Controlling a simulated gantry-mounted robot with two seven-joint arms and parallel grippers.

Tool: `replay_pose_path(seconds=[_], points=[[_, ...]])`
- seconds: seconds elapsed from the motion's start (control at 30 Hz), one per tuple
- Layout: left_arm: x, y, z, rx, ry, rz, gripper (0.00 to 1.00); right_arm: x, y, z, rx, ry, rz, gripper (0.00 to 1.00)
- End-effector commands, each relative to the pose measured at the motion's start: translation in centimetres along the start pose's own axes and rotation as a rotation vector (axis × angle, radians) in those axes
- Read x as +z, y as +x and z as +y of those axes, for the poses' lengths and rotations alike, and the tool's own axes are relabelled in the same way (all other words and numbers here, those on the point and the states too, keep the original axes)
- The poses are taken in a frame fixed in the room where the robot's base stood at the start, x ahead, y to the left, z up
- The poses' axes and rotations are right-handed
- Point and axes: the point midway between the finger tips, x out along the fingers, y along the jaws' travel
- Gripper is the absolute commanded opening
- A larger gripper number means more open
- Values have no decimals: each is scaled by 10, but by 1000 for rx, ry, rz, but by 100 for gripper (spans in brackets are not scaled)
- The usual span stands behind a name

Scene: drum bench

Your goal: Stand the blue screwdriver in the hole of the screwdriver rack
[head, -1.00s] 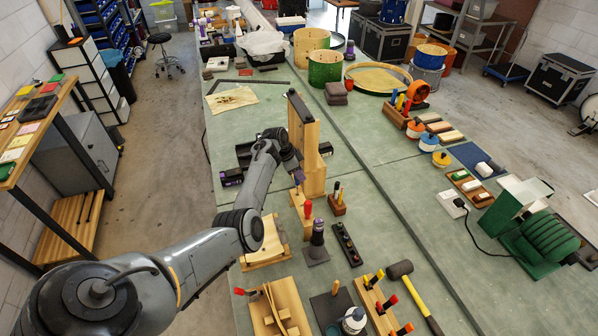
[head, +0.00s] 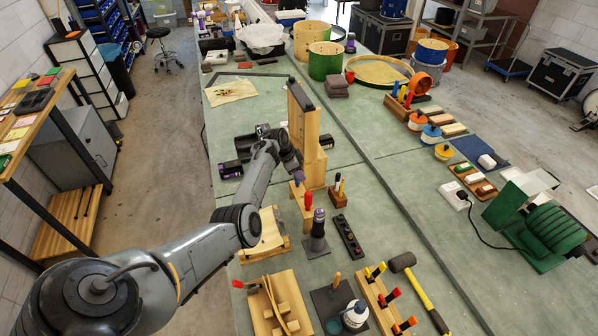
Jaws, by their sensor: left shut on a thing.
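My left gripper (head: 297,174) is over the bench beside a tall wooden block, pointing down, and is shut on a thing. The held thing is mostly hidden by the gripper and too small to make out; I take it to be the blue screwdriver. A small brown wooden block with a yellow and a dark handle standing in it, which looks like the screwdriver rack (head: 338,199), stands to the right of and nearer than the gripper. Its empty hole cannot be made out. My right gripper is not in view.
The tall wooden block (head: 313,165) stands close behind the gripper. A red-handled tool (head: 308,200), a dark purple-topped stand (head: 318,232) and a black strip (head: 347,236) are near the rack. A mallet (head: 403,263) lies in front.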

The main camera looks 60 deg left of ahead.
Motion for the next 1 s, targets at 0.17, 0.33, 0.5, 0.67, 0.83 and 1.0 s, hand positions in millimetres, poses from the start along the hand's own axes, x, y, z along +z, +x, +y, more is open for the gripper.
replay_pose_path(seconds=[0.17,0.33,0.5,0.67,0.83,1.0], points=[[3,7,0,-2,0,1,0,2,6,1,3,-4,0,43],[4,8,0,-1,1,1,0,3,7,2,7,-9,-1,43],[4,8,0,-1,0,1,0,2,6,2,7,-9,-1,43],[4,8,0,-1,0,1,46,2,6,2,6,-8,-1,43],[4,8,0,-1,0,0,62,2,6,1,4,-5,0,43],[4,9,0,0,0,0,62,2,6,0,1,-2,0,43]])
